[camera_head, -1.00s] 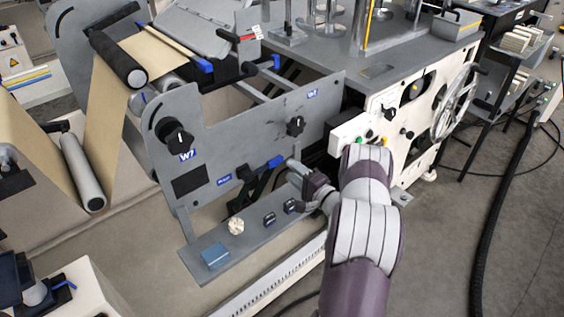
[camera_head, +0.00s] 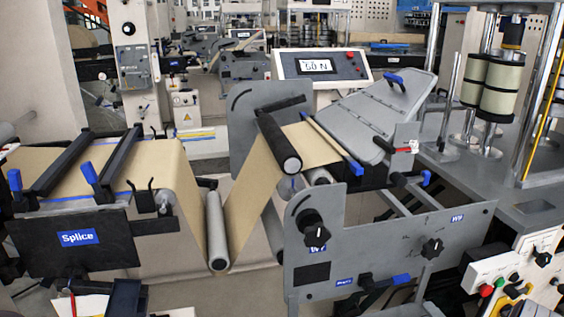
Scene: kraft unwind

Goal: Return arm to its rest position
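Neither of my arms nor grippers shows in the head view. The grey machine side plate (camera_head: 378,243) stands at the lower right, with two black knobs, one at its left (camera_head: 315,232) and one at its right (camera_head: 432,248). A blue-tipped lever (camera_head: 385,283) sits low on the plate, near the bottom edge of the picture. The low shelf in front of the plate is mostly cut off by the picture's bottom edge.
Brown paper web (camera_head: 250,190) runs over rollers in the middle. The Splice table (camera_head: 78,240) stands at left. A display reading "50 N" (camera_head: 316,65) stands behind. A white panel with buttons (camera_head: 510,285) is at the lower right.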

